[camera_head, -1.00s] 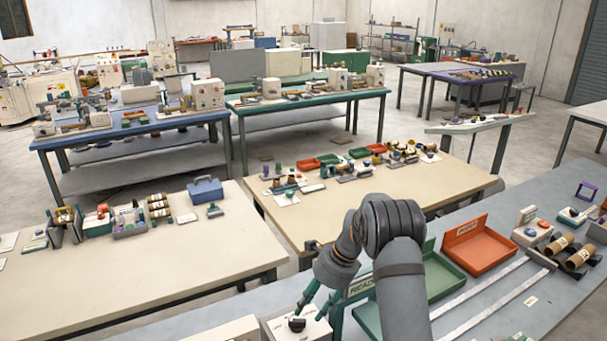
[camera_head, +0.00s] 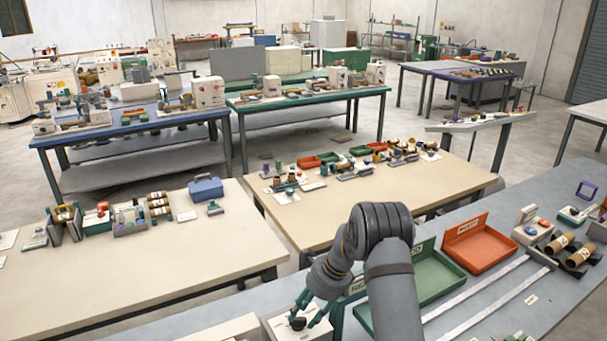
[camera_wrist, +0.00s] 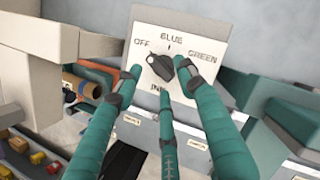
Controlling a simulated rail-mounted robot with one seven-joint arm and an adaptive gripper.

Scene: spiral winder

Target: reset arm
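My gripper (camera_head: 306,317) is at the bottom of the head view, reaching down over a pale box (camera_head: 281,330). The box has a dark knob (camera_head: 298,323) on top. In the wrist view, the three teal fingers of my gripper (camera_wrist: 157,78) are spread around the black knob (camera_wrist: 158,66) on a white panel (camera_wrist: 206,22). A gap shows between the left fingertip and the knob. The right fingertip is close beside the knob; contact is unclear.
A green tray (camera_head: 440,292) and an orange-red tray (camera_head: 480,263) lie on the grey bench to the right of my arm. A beige table (camera_head: 120,270) is at left, another (camera_head: 300,228) behind my arm.

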